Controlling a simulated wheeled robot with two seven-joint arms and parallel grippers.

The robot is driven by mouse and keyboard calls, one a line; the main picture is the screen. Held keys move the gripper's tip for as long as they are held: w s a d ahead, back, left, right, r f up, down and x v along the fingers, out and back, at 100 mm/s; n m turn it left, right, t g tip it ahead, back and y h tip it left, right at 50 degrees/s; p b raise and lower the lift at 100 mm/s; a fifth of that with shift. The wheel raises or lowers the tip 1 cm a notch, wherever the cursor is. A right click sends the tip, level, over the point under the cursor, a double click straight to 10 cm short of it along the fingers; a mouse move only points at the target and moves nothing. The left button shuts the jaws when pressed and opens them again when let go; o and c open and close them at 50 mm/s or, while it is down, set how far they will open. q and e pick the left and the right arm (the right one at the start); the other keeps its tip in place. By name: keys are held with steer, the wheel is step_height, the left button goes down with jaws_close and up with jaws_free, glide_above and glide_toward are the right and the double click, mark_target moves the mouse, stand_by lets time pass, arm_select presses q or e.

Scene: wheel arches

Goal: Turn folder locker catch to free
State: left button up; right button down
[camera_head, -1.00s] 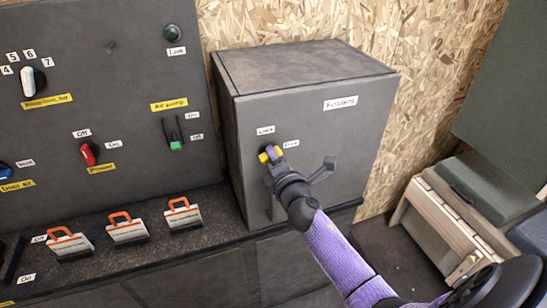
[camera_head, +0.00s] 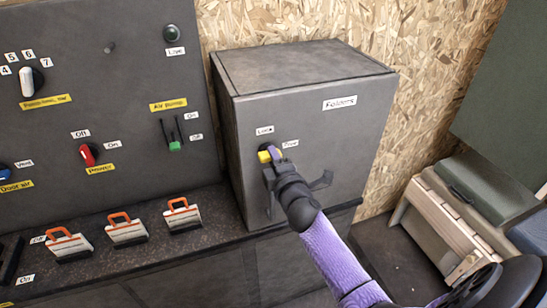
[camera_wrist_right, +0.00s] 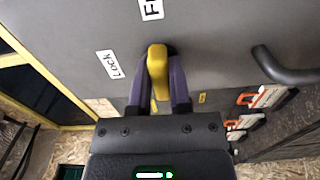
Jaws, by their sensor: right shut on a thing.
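The folder locker (camera_head: 315,125) is a dark grey box labelled "Folders" standing on the counter. Its yellow catch (camera_head: 266,155) sits on the front door, below the "Lock" label (camera_head: 265,130) and left of the "Free" label (camera_head: 290,143). My right gripper (camera_head: 272,160) is at the door, shut on the catch. In the right wrist view the yellow catch (camera_wrist_right: 157,72) stands between the two purple fingers (camera_wrist_right: 158,88), which partly hide its sides. The "Lock" label (camera_wrist_right: 108,63) lies to its left there. My left gripper is not in view.
A switch panel (camera_head: 105,100) stands to the left. Several orange-handled clips (camera_head: 126,230) line the counter.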

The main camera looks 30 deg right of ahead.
steer(key=c, duration=0.6)
jaws_free()
steer(key=shift+o, duration=0.2)
steer(key=v, duration=1)
steer(key=shift+p, duration=0.4)
steer(key=shift+d, duration=0.1)
